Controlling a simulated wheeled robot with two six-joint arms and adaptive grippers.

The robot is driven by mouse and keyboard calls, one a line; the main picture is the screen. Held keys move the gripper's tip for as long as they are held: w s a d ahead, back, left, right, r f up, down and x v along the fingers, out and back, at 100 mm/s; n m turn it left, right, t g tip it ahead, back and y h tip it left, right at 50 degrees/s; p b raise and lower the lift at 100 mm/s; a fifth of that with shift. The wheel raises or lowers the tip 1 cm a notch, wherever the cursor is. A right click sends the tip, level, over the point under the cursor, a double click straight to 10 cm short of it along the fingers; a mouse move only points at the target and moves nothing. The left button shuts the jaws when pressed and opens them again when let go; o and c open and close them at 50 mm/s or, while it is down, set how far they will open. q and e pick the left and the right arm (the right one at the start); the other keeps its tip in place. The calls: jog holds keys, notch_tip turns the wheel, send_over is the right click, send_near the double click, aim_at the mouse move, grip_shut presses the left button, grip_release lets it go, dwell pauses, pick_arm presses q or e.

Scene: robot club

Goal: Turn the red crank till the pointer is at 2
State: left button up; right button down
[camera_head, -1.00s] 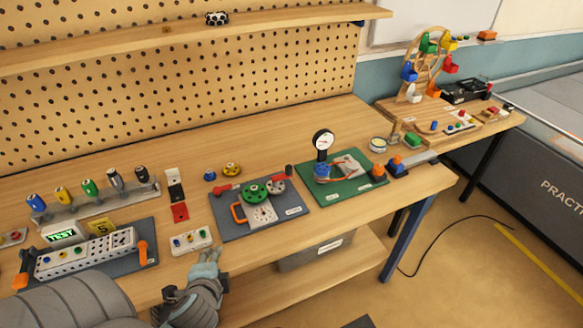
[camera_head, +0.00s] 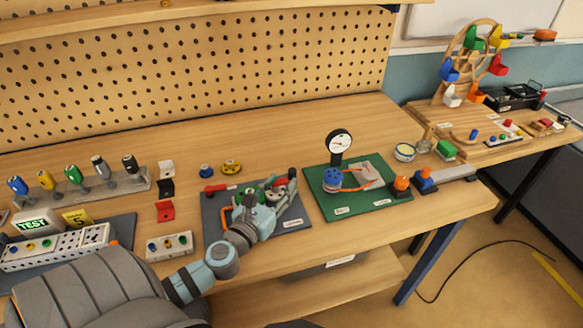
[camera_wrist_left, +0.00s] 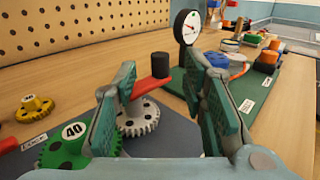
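The red crank (camera_wrist_left: 152,87) has a black knob (camera_wrist_left: 160,65) and sits over a grey gear (camera_wrist_left: 140,118), beside a green gear (camera_wrist_left: 75,148) marked 40. In the head view, the crank's black knob (camera_head: 293,173) shows just right of my left gripper (camera_head: 265,190). My left gripper (camera_wrist_left: 162,75) is open, its fingers on either side of the crank in the wrist view, with no clear grip on it. The gripper hides much of the grey gear board (camera_head: 215,218), including its white dial plate and pointer. My right gripper is not in view.
A green board (camera_head: 350,205) with a round gauge (camera_head: 340,142) stands close to the right. A yellow gear (camera_head: 231,167) and a blue piece (camera_head: 206,171) lie behind the gear board. A white button box (camera_head: 170,246) is at its front left. The bench behind is clear.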

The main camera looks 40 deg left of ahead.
aim_at(290, 174)
pick_arm(q)
jog(key=w, duration=0.4)
jog(key=w+a, duration=0.1)
jog(key=w, duration=0.1)
jog(key=shift+w+a+p, duration=0.1)
jog(key=shift+w+p, duration=0.2)
jog(key=shift+c, duration=0.6)
jog(key=shift+f, duration=0.1)
grip_shut()
